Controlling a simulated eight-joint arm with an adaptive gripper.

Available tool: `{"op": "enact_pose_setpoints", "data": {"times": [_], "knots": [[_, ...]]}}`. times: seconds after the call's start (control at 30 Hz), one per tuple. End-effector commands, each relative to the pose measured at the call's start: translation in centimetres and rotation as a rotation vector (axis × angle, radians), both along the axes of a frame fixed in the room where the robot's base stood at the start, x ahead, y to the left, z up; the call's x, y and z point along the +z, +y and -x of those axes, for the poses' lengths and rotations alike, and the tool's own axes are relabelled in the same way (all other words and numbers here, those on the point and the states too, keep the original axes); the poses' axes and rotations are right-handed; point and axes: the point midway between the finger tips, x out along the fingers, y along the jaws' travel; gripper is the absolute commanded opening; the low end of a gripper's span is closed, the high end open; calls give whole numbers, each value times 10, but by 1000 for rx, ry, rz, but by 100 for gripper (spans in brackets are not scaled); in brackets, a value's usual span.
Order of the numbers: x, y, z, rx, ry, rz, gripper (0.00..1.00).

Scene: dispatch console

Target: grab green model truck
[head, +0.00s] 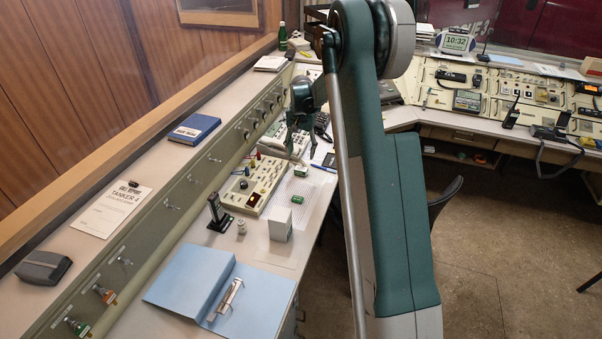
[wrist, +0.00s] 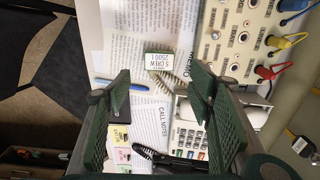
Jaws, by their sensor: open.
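A small green block-like thing (head: 297,199) lies on the printed sheet at the near end of the desk panel in the head view. It is too small for me to tell whether it is the model truck. A small white and green box (wrist: 160,61) lettered "SCREW" lies on papers in the wrist view, ahead of the space between my fingers. My gripper (head: 292,150) hangs over the telephone and panel area, pointing down. In the wrist view my gripper (wrist: 160,72) has its two dark green fingers wide apart with nothing between them.
The panel with coloured plugs (wrist: 270,57) is at the right of the wrist view, and a telephone (wrist: 190,112) lies below the box.

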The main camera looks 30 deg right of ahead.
Motion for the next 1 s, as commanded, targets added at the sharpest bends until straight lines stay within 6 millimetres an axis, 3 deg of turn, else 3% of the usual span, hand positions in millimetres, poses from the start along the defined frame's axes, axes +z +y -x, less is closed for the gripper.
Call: {"op": "enact_pose_setpoints", "data": {"times": [0.2,0.67,1.0], "knots": [[-19,-9,-7,-20,14,-4,52],[-23,-10,-8,-22,16,-5,52],[-46,-9,-8,-22,16,-5,52]]}}
